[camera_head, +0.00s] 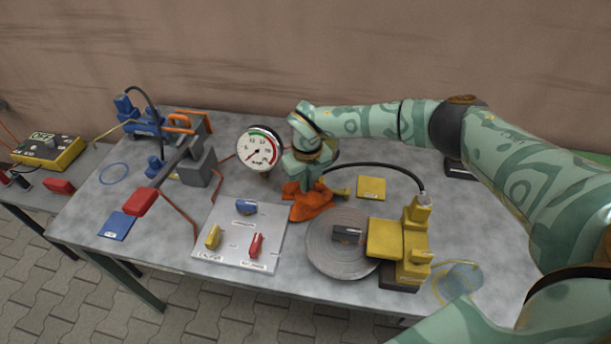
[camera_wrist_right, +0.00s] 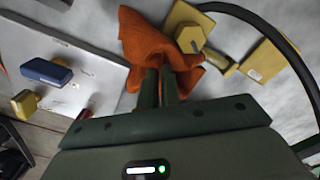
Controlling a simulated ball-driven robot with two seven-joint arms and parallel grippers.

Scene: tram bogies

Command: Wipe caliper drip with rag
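An orange rag (camera_head: 310,203) is bunched up under my right gripper (camera_head: 305,182), near the middle of the table. In the right wrist view the rag (camera_wrist_right: 150,40) wraps around the tips of my right gripper (camera_wrist_right: 159,85), whose fingers are close together on it. I cannot tell whether the rag touches the tabletop. The yellow caliper (camera_head: 384,240) sits over the right part of a grey brake disc (camera_head: 326,262), to the right of and nearer than the rag. I cannot make out a drip. My left gripper is out of view.
A grey panel (camera_head: 223,253) with blue, yellow and red handles lies left of the disc. A round gauge (camera_head: 260,148) stands behind it. A black hose (camera_head: 385,166) arcs above a yellow plate (camera_head: 371,187). A blue and red lever pump (camera_head: 150,197) fills the left side.

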